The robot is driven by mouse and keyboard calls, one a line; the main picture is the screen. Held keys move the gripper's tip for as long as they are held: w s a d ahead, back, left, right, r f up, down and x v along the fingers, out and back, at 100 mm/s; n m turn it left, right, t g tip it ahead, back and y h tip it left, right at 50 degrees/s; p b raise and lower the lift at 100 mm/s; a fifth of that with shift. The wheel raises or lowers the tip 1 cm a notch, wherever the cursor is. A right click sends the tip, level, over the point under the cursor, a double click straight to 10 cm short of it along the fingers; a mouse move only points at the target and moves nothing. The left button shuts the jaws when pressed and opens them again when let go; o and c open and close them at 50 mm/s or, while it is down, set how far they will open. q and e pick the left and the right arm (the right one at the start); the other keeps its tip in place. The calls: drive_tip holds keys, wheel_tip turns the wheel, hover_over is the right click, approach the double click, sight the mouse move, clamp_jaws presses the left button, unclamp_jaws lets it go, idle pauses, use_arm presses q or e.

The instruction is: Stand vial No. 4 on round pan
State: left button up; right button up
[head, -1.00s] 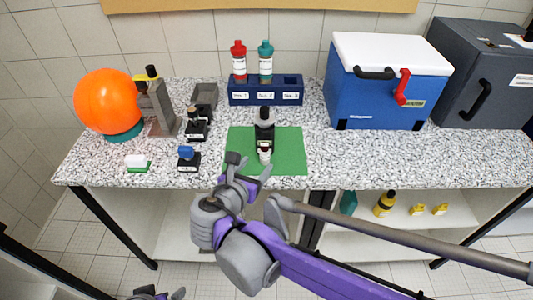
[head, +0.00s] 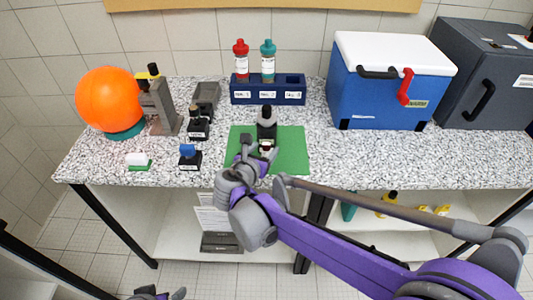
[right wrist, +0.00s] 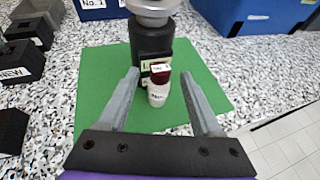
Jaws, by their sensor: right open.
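My right gripper (right wrist: 160,76) is open, with one finger on each side of the vial and gaps showing on both sides. In the head view the right gripper (head: 259,149) is at the mat's front left, partly hiding the vial. A black upright object (head: 266,128) stands just behind the vial. I cannot surely identify the round pan. Part of my left gripper (head: 157,294) shows at the bottom edge.
Behind the mat is a blue rack (head: 267,95) with a red bottle (head: 241,62) and a teal bottle (head: 268,63). A blue cooler (head: 385,85) stands right. Small labelled blocks (head: 190,159) and an orange ball (head: 106,98) are left. The counter right of the mat is clear.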

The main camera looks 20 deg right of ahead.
clamp_jaws()
idle(0.3)
drive_tip(key=shift+r, duration=0.15)
